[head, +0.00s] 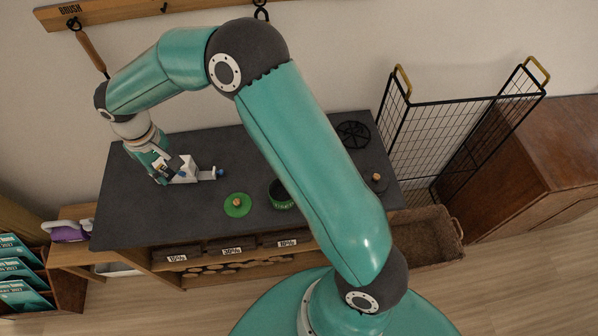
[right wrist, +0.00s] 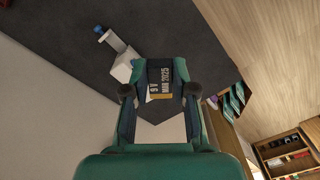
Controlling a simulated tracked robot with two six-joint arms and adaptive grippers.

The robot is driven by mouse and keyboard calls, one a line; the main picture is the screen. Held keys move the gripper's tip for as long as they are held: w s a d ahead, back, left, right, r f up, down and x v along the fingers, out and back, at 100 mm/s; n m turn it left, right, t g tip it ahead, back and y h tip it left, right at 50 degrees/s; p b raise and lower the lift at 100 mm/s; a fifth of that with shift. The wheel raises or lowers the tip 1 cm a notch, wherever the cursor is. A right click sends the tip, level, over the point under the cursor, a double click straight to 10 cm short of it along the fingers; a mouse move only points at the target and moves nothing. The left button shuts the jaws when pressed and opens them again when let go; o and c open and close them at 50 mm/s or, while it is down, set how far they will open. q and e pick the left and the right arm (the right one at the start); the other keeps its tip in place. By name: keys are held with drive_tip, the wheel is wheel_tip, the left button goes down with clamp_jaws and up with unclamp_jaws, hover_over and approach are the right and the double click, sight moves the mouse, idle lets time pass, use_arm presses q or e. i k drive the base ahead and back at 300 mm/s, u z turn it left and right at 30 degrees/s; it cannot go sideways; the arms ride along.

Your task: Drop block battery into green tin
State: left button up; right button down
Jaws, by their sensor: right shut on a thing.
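My right gripper (head: 160,174) is low over the left part of the dark table in the head view. In the right wrist view, my right gripper (right wrist: 160,92) is shut on the block battery (right wrist: 160,80), a dark block with "9 V MAR 2025" on its label. The green tin (head: 283,196) stands on the table right of the gripper, partly hidden by my arm; its dark opening shows. A green lid (head: 238,204) with a wooden knob lies left of the tin. My left gripper is not in view.
A white device with a blue knob (head: 186,170) is close to the gripper and also shows in the right wrist view (right wrist: 121,62). The table (head: 125,210) has bare room at front left. A black wire rack (head: 440,130) stands at right, with a wicker basket (head: 425,240) below.

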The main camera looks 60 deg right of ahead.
sight(278, 196)
drive_tip(key=z, duration=0.3)
drive_tip(key=k, duration=0.2)
drive_tip(key=z, duration=0.4)
drive_tip(key=i, duration=0.4)
drive_tip(key=u, duration=0.15)
